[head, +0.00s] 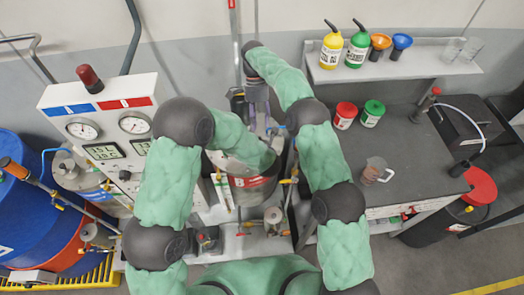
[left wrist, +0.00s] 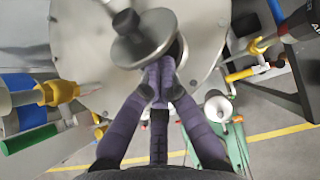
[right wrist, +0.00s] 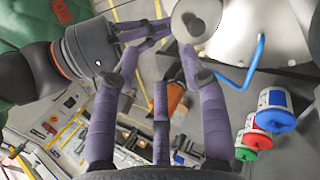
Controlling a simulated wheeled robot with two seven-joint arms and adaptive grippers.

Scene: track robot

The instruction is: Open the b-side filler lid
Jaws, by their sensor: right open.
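A pale metal disc lid (left wrist: 145,35) with a dark knob sits on the round top of a grey tank (left wrist: 80,40) in the left wrist view. It also shows in the right wrist view (right wrist: 195,20). My left gripper (left wrist: 160,75) has its purple fingers close together at the disc's lower edge, partly under it. Whether they grip it I cannot tell. In the head view my left gripper is mostly hidden. My right gripper (head: 257,105) points down, open and empty, and its spread fingers (right wrist: 162,70) are close to the lid and the left gripper's fingers.
A gauge panel (head: 105,125) and a blue drum (head: 25,210) stand at the left. A dark workbench (head: 395,160) with a shelf (head: 430,62) of bottles is at the right. A blue bent handle (right wrist: 248,72) and yellow-handled valves (left wrist: 60,92) are close to the grippers.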

